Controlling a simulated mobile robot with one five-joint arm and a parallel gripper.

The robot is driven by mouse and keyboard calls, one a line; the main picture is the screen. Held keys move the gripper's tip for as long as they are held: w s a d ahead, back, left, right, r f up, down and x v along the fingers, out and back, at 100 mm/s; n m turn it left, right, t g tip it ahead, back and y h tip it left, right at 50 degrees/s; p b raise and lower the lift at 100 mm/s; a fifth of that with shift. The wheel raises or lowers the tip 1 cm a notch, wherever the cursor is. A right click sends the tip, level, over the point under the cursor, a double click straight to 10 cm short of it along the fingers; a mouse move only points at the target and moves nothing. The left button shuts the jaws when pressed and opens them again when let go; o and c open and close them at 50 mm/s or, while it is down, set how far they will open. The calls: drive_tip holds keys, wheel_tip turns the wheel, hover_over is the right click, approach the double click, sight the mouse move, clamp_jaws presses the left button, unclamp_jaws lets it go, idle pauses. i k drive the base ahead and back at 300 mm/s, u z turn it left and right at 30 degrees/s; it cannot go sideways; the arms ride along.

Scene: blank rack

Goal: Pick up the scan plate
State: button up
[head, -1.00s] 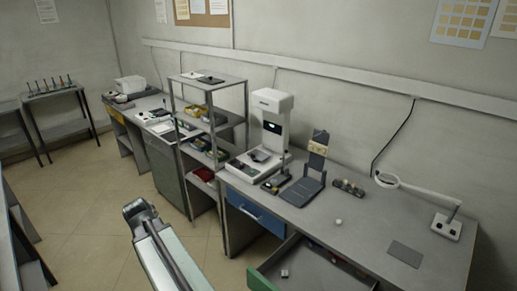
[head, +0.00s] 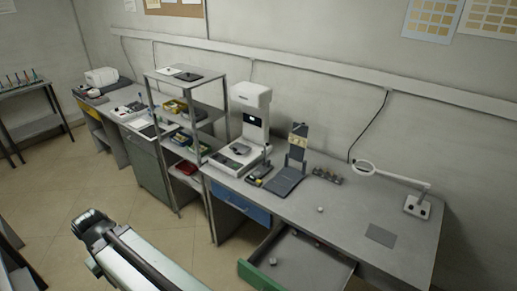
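No item is clearly recognisable as the scan plate. A thin dark grey plate (head: 381,235) lies flat on the right part of the grey desk (head: 335,215). A dark upright stand with a flat base (head: 285,182) stands further left, beside a white scanner-like device (head: 250,105) with a small dark item on its bed. I cannot tell which of these, if any, is the scan plate. My arm reaches in from the bottom left, far from the desk items. No gripper fingers show.
A drawer with a green front (head: 259,274) stands open below the desk and juts into the floor space. A magnifier lamp (head: 416,206) stands at the right. An open shelf rack (head: 222,120) holds small trays. The tiled floor at left is mostly free.

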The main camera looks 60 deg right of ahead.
sight(237, 147)
drive_tip(key=z, duration=1.6)
